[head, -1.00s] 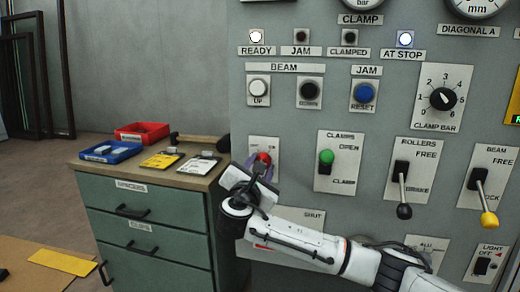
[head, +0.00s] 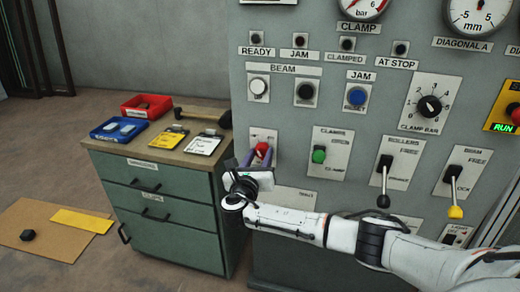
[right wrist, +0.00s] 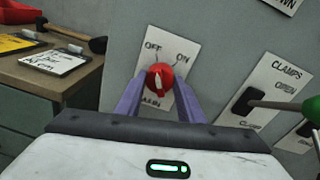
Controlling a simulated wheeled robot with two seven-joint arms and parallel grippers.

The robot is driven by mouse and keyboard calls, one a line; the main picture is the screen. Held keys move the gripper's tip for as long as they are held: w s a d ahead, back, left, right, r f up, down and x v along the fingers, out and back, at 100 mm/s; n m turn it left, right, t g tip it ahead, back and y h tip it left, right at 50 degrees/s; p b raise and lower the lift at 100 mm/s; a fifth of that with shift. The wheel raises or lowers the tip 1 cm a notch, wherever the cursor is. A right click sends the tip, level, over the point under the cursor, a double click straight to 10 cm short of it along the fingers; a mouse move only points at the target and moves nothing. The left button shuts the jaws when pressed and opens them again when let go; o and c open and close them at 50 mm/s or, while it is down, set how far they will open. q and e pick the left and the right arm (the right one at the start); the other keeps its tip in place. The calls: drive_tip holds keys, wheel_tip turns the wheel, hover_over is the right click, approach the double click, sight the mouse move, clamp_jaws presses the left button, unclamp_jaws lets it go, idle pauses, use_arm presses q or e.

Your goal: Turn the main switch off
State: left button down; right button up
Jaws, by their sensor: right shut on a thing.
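The main switch is a red knob (head: 262,149) on a pale plate at the left of the grey panel. In the right wrist view, the red knob (right wrist: 160,77) sits on a plate marked OFF at upper left and ON at upper right. A white mark on the knob stands nearly upright; its exact setting is hard to tell. My right gripper (head: 258,158) is at the switch, its purple fingers on either side of the knob and shut on it. My left gripper is not in view.
The clamps lever with a green knob (head: 319,155) is just right of the switch. Further right are the rollers lever (head: 384,180) and the yellow-tipped beam lever (head: 454,190). A green cabinet (head: 165,205) with trays and a mallet (head: 202,115) stands to the left.

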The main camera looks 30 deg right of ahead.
drive_tip(key=shift+f, duration=0.15)
idle(0.3)
drive_tip(key=o, duration=1.1)
drive_tip(key=shift+c, duration=0.2)
drive_tip(key=v, duration=1)
drive_tip(key=shift+s, duration=0.2)
drive_tip(key=shift+a, duration=0.15)
